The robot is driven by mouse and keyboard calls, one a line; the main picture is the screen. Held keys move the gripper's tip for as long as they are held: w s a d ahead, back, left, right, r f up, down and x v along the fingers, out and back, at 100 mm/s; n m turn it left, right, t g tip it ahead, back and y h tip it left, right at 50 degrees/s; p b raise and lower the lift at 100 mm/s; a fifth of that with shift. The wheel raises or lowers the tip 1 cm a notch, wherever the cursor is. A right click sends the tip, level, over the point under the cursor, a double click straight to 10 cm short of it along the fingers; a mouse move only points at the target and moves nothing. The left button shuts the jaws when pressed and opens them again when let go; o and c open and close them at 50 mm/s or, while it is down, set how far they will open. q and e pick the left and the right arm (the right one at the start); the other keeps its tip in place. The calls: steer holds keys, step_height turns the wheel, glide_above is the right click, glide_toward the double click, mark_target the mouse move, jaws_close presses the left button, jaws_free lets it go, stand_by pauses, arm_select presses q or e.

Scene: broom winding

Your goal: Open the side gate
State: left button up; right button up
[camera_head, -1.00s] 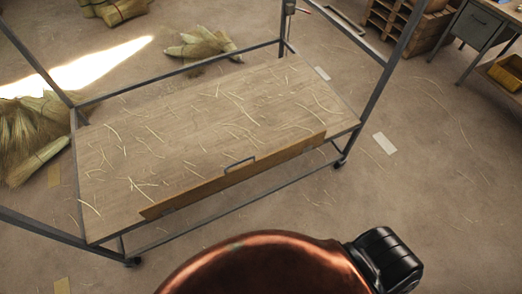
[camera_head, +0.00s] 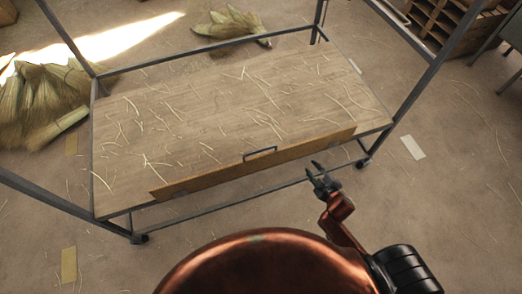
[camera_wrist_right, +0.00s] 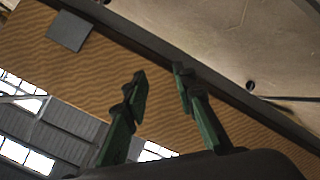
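The side gate (camera_head: 215,172) is a long, low wooden board along the near edge of the wheeled table (camera_head: 180,110). It stands up along that edge, with a dark bar handle (camera_head: 260,153) at its top middle. My right gripper (camera_head: 318,174) is in front of the gate, right of the handle and apart from it. My left gripper is not in view.
Straw pieces litter the table top. Metal posts (camera_head: 430,75) rise from its corners. Straw bundles (camera_head: 40,105) lie on the floor at left and another bundle (camera_head: 230,25) behind. Wooden crates (camera_head: 455,25) stand at the back right. The floor at right is mostly clear.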

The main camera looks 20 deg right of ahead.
step_height(320, 180, up, 7)
steer(key=w+a+n+t+y, duration=0.1)
steer(key=w+a+n+t, duration=0.1)
steer(key=w, duration=0.1)
steer(key=n+g+y+b, duration=0.1)
steer(key=n+g+y, duration=0.2)
steer(key=n+y, duration=1.05)
glide_toward(261, 150)
steer(key=w+a+n+h, duration=0.2)
steer(key=a, duration=0.1)
steer(key=b+x, duration=0.1)
steer(key=x, duration=0.5)
steer(key=shift+w+a, duration=0.15)
steer(key=shift+w, duration=0.05)
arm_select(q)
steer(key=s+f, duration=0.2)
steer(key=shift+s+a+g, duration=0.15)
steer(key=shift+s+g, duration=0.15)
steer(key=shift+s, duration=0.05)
arm_select(e)
jaws_close()
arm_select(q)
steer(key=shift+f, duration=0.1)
arm_select(e)
steer(key=shift+m, duration=0.25)
